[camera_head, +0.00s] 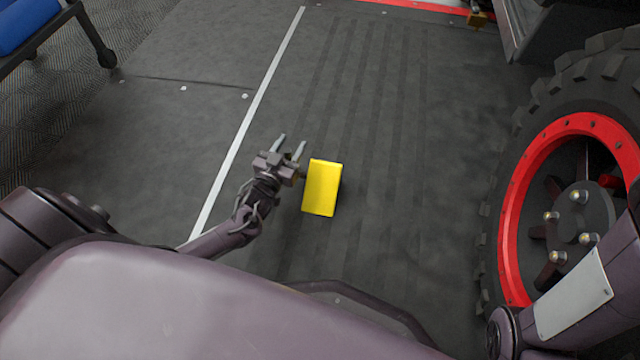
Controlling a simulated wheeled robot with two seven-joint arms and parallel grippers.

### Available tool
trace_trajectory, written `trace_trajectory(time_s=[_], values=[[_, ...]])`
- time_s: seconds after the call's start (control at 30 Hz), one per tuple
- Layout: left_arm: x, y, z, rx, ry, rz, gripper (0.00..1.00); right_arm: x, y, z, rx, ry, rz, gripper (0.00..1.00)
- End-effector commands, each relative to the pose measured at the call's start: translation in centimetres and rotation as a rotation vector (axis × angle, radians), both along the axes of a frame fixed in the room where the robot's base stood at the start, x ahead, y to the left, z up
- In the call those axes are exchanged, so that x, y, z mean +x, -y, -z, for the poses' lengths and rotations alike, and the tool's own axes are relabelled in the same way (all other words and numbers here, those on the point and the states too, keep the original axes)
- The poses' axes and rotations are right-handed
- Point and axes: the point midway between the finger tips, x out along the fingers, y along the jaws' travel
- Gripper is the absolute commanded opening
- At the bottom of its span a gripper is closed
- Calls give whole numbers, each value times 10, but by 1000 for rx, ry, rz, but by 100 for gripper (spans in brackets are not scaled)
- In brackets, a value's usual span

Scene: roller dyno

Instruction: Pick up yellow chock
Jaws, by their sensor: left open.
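The yellow chock (322,187) lies on the dark grey floor near the middle of the head view. My left gripper (289,146) is just to the left of the chock and a little beyond it. Its two fingers are apart, point away from me, and hold nothing. The fingers do not appear to touch the chock; the gripper's height above the floor is hard to tell. My right gripper is not in the picture.
A large black tyre with a red rim (527,200) stands at the right. A white line (255,105) runs along the floor left of the chock. A blue seat (25,25) on black legs is at top left. The floor beyond the chock is clear.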

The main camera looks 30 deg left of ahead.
Motion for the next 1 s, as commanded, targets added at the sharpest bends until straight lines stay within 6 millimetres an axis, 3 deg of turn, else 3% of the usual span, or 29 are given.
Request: trace_trajectory(time_s=[0.23,0.57,1.0], values=[[1,0,-1,0,-1,0,44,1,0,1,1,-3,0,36],[1,0,0,0,-1,0,1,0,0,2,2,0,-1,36],[2,0,-4,-3,6,0,0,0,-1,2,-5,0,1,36]])
